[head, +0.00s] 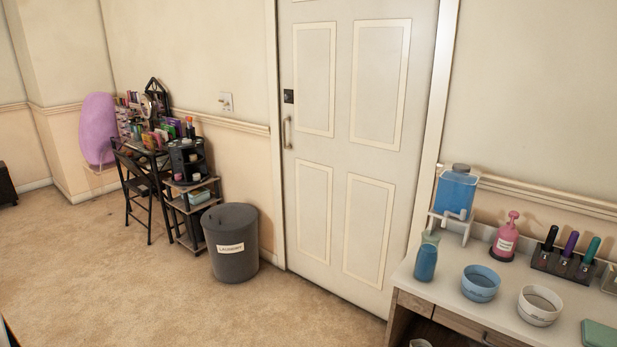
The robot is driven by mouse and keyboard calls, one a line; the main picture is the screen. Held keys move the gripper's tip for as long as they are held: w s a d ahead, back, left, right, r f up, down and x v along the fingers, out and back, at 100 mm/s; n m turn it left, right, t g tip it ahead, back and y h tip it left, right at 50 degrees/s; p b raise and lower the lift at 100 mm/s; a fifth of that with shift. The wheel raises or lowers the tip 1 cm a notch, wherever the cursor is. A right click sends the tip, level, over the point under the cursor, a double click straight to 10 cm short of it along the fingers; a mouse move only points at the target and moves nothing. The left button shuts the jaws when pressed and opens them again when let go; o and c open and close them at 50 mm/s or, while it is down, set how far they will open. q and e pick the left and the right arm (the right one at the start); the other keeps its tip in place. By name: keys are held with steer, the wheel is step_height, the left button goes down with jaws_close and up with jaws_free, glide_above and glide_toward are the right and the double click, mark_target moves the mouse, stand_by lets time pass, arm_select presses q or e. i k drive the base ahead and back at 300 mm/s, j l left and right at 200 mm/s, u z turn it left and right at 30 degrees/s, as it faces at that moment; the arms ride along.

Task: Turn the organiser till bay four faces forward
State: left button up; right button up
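A dark, tiered organiser (188,160) stands on top of a small shelf unit (192,205), across the room at the left. It looks like the organiser of the task. It has open bays with small items in them. It is too small and far off to read any bay number, so I cannot tell which bay faces forward. Neither of my grippers shows in the head view.
A grey laundry bin (231,258) stands right of the shelf unit. A cluttered vanity table (150,150) and black folding chair (135,185) are to its left. A closed white door (350,150) and a counter (450,300) are at right. Carpet (110,275) is clear.

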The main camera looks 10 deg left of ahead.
mark_target(179, 156)
steer(key=i+u, duration=0.35)
steer(key=i, duration=0.2)
steer(key=i+u, duration=0.35)
steer(key=i, duration=0.15)
steer(key=i+l+u, duration=0.35)
steer(key=i, duration=0.15)
